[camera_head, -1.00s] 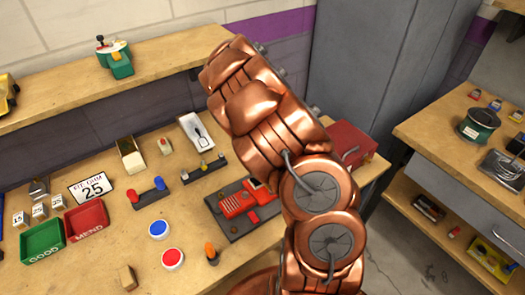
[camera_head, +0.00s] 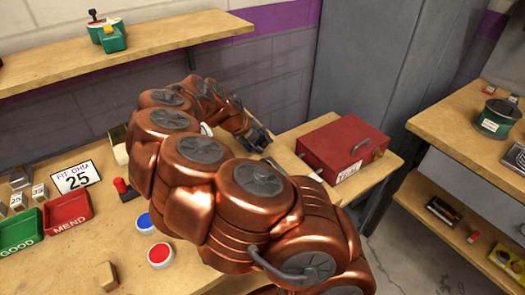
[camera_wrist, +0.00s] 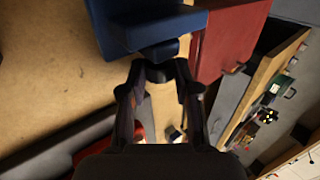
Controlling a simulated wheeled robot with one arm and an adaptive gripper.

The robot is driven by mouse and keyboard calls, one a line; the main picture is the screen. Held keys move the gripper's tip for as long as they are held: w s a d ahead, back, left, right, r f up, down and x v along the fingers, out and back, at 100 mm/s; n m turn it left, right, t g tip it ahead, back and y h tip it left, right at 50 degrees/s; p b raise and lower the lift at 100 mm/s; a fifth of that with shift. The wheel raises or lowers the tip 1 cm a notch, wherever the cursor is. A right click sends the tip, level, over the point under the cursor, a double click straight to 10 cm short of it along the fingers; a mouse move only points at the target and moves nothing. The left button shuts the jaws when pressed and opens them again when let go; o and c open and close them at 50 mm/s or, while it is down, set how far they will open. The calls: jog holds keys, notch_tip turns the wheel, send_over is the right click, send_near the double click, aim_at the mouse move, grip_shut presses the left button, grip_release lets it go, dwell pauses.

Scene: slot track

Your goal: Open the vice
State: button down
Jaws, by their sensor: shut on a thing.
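A blue blocky body, which looks like the vice (camera_wrist: 135,22), fills the top of the wrist view. Only part of it shows. My gripper (camera_wrist: 160,72) is directly at its near face. The fingers are closed in on a small dark part there, perhaps the vice's handle or screw end; its shape is hard to tell. In the head view my gripper (camera_head: 260,140) is low over the back of the bench, left of the red toolbox. My arm hides most of the vice there.
The red toolbox (camera_head: 335,150) stands close by on the right; it also shows in the wrist view (camera_wrist: 225,42). Red and green trays, the red button (camera_head: 160,255) and the blue button (camera_head: 146,222) lie to the left. A shelf (camera_head: 150,48) runs above the bench.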

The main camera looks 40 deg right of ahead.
jog(key=shift+a+f+h+b, duration=0.1)
jog(key=shift+f+h+b, duration=0.45)
jog(key=shift+b, duration=1.7)
jog(key=shift+r+h+b, duration=0.45)
jog(key=shift+h+b, duration=0.2)
jog(key=shift+b, duration=0.8)
jog(key=c, duration=0.8)
grip_release()
jog(key=shift+r+y+p, duration=0.25)
jog(key=shift+y+p, duration=0.05)
jog(key=shift+p, duration=0.95)
jog(key=y+p, duration=0.1)
jog(key=p, duration=0.4)
jog(key=shift+r+p, duration=0.15)
jog(key=shift+p, duration=0.15)
jog(key=y+p, duration=0.2)
jog(key=p, duration=0.3)
jog(key=shift+d, duration=0.2)
